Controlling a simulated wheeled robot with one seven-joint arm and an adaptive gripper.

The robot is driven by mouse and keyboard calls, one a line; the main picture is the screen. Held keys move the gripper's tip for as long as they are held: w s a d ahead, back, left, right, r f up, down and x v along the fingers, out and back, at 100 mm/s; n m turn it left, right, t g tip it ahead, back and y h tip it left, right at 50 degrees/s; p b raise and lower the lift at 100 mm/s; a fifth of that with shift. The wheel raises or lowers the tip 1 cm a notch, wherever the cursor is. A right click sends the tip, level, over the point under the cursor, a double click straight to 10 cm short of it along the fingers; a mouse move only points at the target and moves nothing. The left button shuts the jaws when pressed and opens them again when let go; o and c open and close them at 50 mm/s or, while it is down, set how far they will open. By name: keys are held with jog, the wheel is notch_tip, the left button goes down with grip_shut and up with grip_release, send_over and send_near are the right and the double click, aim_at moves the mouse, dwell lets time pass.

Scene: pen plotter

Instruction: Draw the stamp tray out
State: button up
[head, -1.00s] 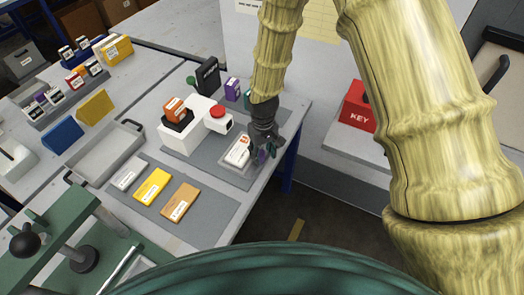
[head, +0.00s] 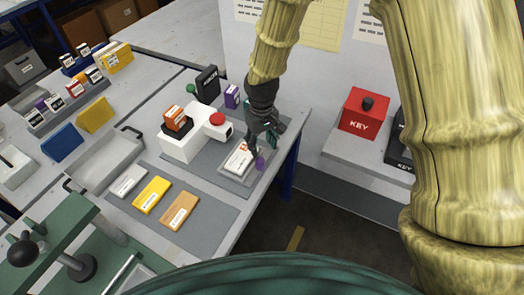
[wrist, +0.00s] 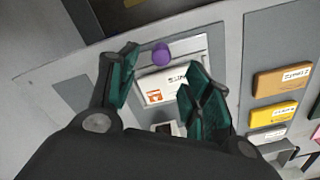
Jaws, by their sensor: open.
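The stamp tray (head: 229,173) is pale grey, with a purple knob (head: 260,164) at its outer end and a white printed card (head: 239,159) lying in it. It sits in front of the white stamping machine (head: 187,141) with the red button. In the wrist view the knob (wrist: 162,54) and card (wrist: 168,84) show between and just beyond my fingertips. My gripper (wrist: 157,72) is open and empty, one green finger on each side of the tray. In the head view my gripper (head: 263,142) is just above the knob and hides part of the tray.
A grey mat with white, yellow and orange boxes (head: 180,211) lies at the near side. A grey handled tray (head: 106,160) is to the left. The table's right edge is close to the knob. A red KEY box (head: 364,114) stands on another surface at right.

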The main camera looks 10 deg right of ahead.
jog(key=shift+r, duration=1.75)
